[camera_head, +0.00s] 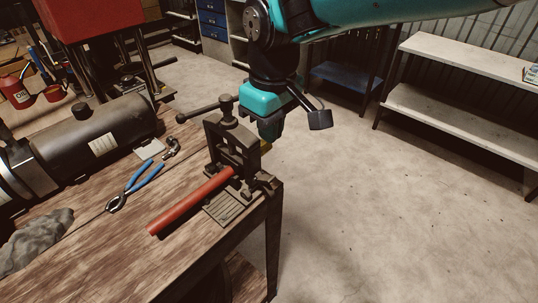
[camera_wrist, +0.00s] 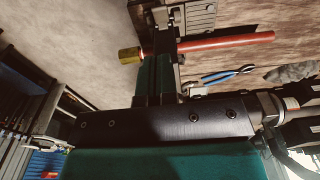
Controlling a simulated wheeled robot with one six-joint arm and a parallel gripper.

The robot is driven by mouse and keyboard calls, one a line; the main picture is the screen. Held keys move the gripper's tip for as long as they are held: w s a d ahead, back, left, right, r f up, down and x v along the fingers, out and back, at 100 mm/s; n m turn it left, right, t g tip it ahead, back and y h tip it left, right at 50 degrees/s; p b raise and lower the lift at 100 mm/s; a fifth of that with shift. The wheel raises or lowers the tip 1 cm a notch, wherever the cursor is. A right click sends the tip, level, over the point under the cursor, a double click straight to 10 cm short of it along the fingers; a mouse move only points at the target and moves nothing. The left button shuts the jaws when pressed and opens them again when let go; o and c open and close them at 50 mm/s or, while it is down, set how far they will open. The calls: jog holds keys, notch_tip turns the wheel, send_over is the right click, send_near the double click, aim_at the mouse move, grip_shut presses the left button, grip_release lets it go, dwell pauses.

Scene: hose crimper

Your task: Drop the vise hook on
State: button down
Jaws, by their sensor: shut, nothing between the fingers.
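The dark metal vise (camera_head: 213,140) stands upright at the bench corner, with a screw and a long T-handle on top. It also shows at the top of the wrist view (camera_wrist: 192,16). A red hose (camera_head: 190,203) runs through it and lies out over the bench; a brass end (camera_wrist: 130,56) sticks out on the other side. I cannot clearly pick out the hook from the vise's dark frame. My gripper (camera_head: 270,134) points down close beside the vise's upper right side, shut and empty. Whether it touches the vise I cannot tell.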

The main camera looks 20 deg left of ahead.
aim_at(268, 176)
jog(key=shift+f, duration=0.1)
jog(key=f+p, duration=0.1)
jog(key=f, duration=0.4)
jog(key=f+p, duration=0.2)
jog(key=f, duration=0.2)
jog(key=shift+w+a+f, duration=0.15)
jog(key=shift+a+f, duration=0.05)
jog(key=shift+f, duration=0.2)
